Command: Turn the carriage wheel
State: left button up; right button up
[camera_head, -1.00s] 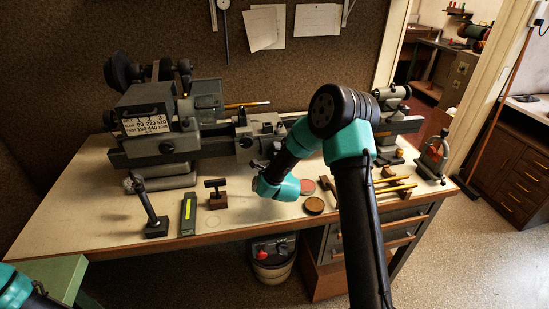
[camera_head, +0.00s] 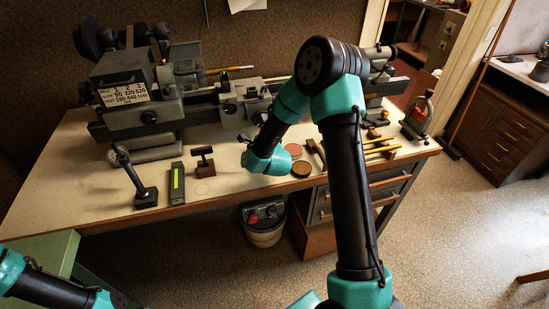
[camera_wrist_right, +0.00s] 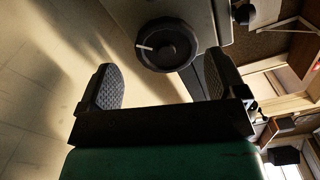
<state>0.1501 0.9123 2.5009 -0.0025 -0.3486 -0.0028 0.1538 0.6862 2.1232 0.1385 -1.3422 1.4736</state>
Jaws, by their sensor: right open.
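The carriage wheel is a round black handwheel (camera_wrist_right: 166,44) with a pale mark on its face, at the top middle of the right wrist view, on the front of a grey-green housing. My right gripper (camera_wrist_right: 160,78) is open, with its two ridged black fingers spread to either side below the wheel. The wheel appears beyond the fingers, and the gap shows nothing held. In the head view the lathe (camera_head: 140,98) stands along the back of the bench, and my right arm reaches toward its carriage. That gripper is mostly hidden there. My left gripper is outside the picture.
Along the bench front are a tool on a black stand (camera_head: 134,178), a green box (camera_head: 177,183), a small wooden-based tool (camera_head: 204,162) and a round brown tin (camera_head: 302,168). Yellow-handled tools (camera_head: 378,146) lie to the right. The left bench top is clear.

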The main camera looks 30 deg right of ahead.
jog(key=v, duration=1.5)
jog(key=shift+s, duration=0.3)
dwell(1.2)
jog(key=shift+r, duration=0.1)
jog(key=shift+a, duration=0.15)
